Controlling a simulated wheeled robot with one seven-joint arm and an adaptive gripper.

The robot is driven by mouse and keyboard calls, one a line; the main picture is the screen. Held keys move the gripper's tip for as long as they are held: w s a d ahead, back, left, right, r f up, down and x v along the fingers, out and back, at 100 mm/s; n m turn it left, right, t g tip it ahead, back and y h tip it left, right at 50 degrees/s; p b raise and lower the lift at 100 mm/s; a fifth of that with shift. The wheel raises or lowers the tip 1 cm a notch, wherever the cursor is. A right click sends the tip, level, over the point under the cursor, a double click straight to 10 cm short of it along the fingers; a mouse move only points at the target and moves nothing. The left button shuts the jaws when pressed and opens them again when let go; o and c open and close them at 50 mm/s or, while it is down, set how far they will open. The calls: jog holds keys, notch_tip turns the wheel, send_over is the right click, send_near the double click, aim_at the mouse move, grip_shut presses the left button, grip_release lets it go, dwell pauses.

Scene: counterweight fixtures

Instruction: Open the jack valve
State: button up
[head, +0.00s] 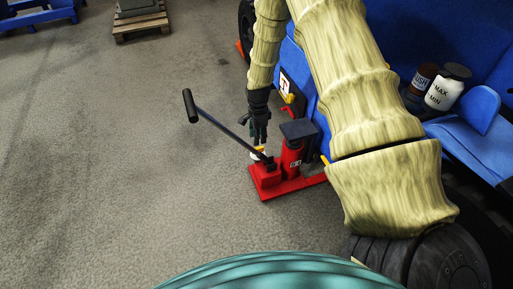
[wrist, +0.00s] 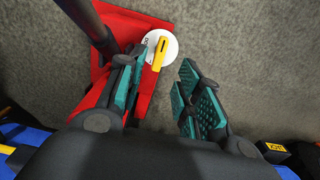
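The red jack (head: 294,158) stands on the floor beside a blue vehicle, with a black pump handle (head: 222,126) slanting up to the left. The jack valve, a yellow lever (wrist: 159,54) on a white disc (wrist: 169,42), shows in the wrist view. My gripper (head: 259,138) points down just above the valve. The yellow lever lies just beyond the fingertips, nearer the left finger. That finger partly covers the disc's edge.
The blue vehicle (head: 497,40) with a dark tyre (head: 440,262) stands close on the right. The pump handle rises close to the left finger. A pallet (head: 140,25) stands at the back left. The floor (head: 110,170) left of the jack is clear.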

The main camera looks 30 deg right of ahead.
aim_at(258, 148)
notch_tip(258, 148, down, 7)
jog(key=b, duration=0.3)
jog(key=shift+r, duration=0.1)
grip_shut()
